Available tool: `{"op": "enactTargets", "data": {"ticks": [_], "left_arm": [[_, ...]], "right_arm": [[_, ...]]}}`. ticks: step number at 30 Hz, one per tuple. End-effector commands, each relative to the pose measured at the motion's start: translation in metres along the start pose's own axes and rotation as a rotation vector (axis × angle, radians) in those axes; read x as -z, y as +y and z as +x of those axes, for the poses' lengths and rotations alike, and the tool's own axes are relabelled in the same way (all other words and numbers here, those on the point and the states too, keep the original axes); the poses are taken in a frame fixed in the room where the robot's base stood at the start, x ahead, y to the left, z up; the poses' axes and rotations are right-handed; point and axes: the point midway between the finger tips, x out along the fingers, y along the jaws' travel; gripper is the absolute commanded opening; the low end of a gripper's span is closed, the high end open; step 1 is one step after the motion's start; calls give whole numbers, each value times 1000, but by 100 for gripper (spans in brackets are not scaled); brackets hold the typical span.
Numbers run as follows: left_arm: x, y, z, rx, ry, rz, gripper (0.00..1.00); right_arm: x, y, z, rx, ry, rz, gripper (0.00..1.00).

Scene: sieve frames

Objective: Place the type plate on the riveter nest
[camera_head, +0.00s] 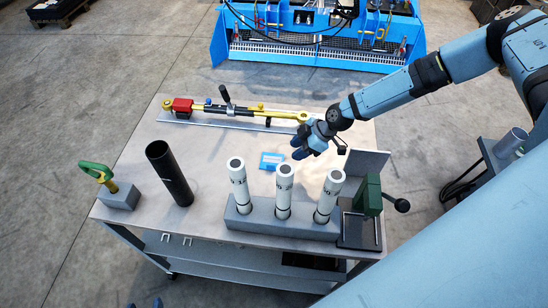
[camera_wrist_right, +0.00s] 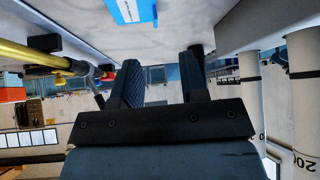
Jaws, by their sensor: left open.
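The type plate (camera_head: 271,160) is a small blue and white plate lying flat on the bench; it also shows at the top of the right wrist view (camera_wrist_right: 132,10). The riveter (camera_head: 369,195) is dark green with a lever and stands on a black base (camera_head: 358,236) at the bench's right front; I cannot make out its nest clearly. My right gripper (camera_head: 303,150) is close to the right of the plate. In the right wrist view its fingers (camera_wrist_right: 163,75) are apart with nothing between them. Only the blue fingertips of my left gripper (camera_head: 144,303) show at the bottom edge, apart and empty.
Three white cylinders (camera_head: 284,190) stand in a grey block (camera_head: 265,222) in front of the plate. A black tube (camera_head: 169,173) and a green hook on a block (camera_head: 118,195) are at left. A yellow-ended tool (camera_head: 235,110) lies behind. Bare bench lies left of the plate.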

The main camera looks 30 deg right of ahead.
Motion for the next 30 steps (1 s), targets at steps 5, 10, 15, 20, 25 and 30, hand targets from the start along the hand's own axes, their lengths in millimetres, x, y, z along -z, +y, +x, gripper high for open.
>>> {"op": "enactTargets", "data": {"ticks": [5,10,15,20,25,30], "left_arm": [[-3,0,-3,0,-7,-1,57],[-4,0,-3,1,-9,-3,57],[-1,-1,-2,2,-6,-3,57],[4,-2,-2,4,-1,-7,57],[8,-3,1,10,1,-23,57],[4,-1,3,12,-7,-35,57]], "right_arm": [[0,-1,34,2,-1,-1,40],[0,1,54,-2,0,0,40],[1,2,64,-3,0,-1,40],[3,5,83,-2,0,-2,40],[4,7,104,-3,0,-1,40],[3,7,111,-3,1,-1,40]]}}
